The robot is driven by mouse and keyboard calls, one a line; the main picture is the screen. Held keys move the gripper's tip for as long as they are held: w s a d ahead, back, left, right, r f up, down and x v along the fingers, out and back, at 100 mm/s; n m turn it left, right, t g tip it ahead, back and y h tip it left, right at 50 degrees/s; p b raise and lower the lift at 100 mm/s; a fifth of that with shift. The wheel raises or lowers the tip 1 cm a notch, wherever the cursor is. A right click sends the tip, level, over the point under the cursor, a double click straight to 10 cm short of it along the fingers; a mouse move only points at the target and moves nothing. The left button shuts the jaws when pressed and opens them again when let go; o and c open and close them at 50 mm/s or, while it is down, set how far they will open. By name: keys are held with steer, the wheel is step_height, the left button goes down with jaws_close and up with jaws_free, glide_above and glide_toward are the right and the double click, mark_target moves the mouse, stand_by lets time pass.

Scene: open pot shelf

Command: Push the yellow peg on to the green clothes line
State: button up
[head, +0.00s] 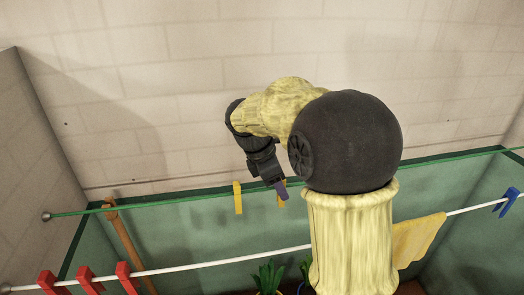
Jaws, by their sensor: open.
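The green clothes line (150,203) runs across the back, from a mount on the left wall to the right side. One yellow peg (238,198) hangs upright across this line, left of my gripper. My arm hides part of the line on the right.
A white line (205,262) crosses in front, with red pegs (85,280) at left, a yellow cloth (418,240) and a blue peg (506,202) at right. A wooden pole (130,245) leans at left. Green plants (269,276) stand below. A brick wall (190,70) is behind.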

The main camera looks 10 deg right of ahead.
steer(key=v, duration=1.3)
steer(key=shift+a+r, duration=0.15)
steer(key=shift+r, duration=0.1)
steer(key=shift+r, duration=0.1)
